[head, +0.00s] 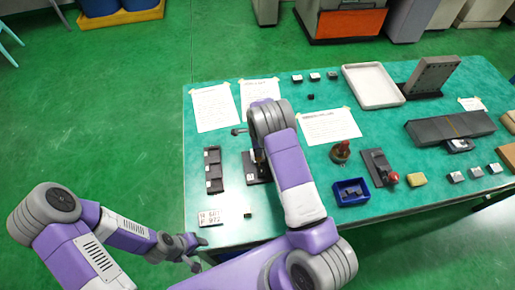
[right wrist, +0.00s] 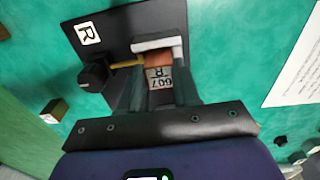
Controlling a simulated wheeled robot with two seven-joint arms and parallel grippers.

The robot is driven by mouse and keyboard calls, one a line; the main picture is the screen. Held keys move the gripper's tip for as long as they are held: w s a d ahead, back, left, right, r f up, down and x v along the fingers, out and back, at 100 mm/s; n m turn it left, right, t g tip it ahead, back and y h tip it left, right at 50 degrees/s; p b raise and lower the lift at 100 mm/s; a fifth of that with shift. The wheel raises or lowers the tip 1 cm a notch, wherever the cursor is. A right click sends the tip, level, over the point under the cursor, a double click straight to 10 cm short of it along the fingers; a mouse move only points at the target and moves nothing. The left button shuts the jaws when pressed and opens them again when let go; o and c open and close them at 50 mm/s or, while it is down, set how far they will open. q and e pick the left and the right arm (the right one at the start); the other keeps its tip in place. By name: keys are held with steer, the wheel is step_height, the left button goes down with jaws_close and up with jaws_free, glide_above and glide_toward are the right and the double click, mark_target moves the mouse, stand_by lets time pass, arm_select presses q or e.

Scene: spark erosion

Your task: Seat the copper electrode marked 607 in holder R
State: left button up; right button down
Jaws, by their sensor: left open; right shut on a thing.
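In the right wrist view, the copper electrode (right wrist: 158,60) has a pale tag reading 607 and R, upside down in the picture. My right gripper (right wrist: 158,78) is shut on it. The electrode's far end is at the pale bracket of holder R (right wrist: 117,38), a black plate with a white R label, a black knob and a brass-coloured pin. I cannot tell whether the electrode is fully against the bracket. In the head view, holder R (head: 250,170) is partly hidden by my right arm, which also hides the right gripper. My left gripper (head: 193,251) is open and empty off the table's front-left edge.
A blue bin (head: 350,192) and a red-knobbed device (head: 379,168) are to the right. Paper sheets lie behind.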

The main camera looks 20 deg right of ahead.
steer(key=shift+f, duration=0.15)
steer(key=c, duration=0.7)
jaws_free()
steer(key=shift+c, duration=0.2)
step_height(320, 180, up, 8)
steer(key=shift+f+b, duration=0.2)
steer(key=shift+b, duration=0.2)
